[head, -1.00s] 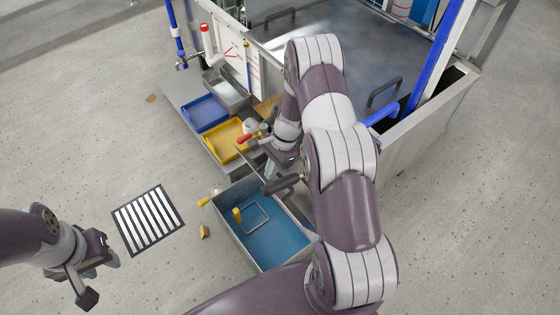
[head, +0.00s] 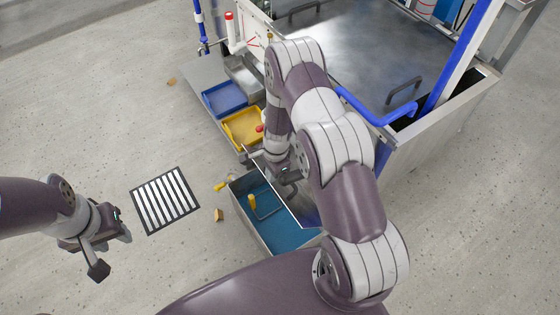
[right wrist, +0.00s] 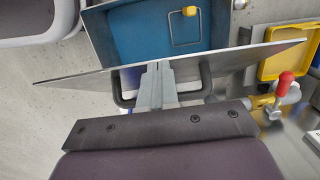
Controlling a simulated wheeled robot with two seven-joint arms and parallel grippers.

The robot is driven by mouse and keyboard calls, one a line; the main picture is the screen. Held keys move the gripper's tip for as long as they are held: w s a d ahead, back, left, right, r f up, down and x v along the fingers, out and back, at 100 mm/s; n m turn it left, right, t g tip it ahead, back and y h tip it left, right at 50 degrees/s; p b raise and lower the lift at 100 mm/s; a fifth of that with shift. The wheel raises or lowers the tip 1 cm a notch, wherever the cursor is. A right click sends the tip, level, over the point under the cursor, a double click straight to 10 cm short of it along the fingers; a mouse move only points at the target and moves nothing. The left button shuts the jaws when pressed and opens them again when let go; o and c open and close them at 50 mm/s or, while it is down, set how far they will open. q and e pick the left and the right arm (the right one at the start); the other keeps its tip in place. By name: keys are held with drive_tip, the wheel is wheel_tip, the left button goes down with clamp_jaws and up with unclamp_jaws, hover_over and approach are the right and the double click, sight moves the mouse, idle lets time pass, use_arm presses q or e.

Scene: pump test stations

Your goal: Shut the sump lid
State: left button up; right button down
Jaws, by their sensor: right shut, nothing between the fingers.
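The sump (head: 246,222) is an open grey box with a blue inside, standing on the floor before the bench. Its lid (right wrist: 225,61) is a thin metal plate, seen nearly edge-on in the right wrist view. In the head view the lid (head: 300,207) is tilted up above the right side of the sump. A dark bar handle (right wrist: 124,98) is on the lid's near face. My right gripper (right wrist: 155,80) is shut and empty, its fingers against or close to that face, between the handle's ends; contact is unclear. My left gripper (head: 110,252) is open and empty, away to the left.
A yellow-handled wire frame (head: 252,203) lies inside the sump. Blue (head: 224,98) and yellow (head: 243,126) trays and a red-knobbed valve (right wrist: 284,84) stand behind it.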

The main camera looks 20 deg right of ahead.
use_arm(q)
wheel_tip(320, 180, down, 9)
drive_tip(key=b, duration=0.9)
use_arm(e)
drive_tip(key=a+f, duration=0.6)
drive_tip(key=f, duration=0.3)
drive_tip(key=s+a+f, duration=0.1)
drive_tip(key=a+f, duration=0.5)
drive_tip(key=f, duration=0.4)
drive_tip(key=shift+s+f, duration=0.15)
drive_tip(key=shift+s, duration=0.15)
use_arm(q)
drive_tip(key=shift+a+r, duration=0.1)
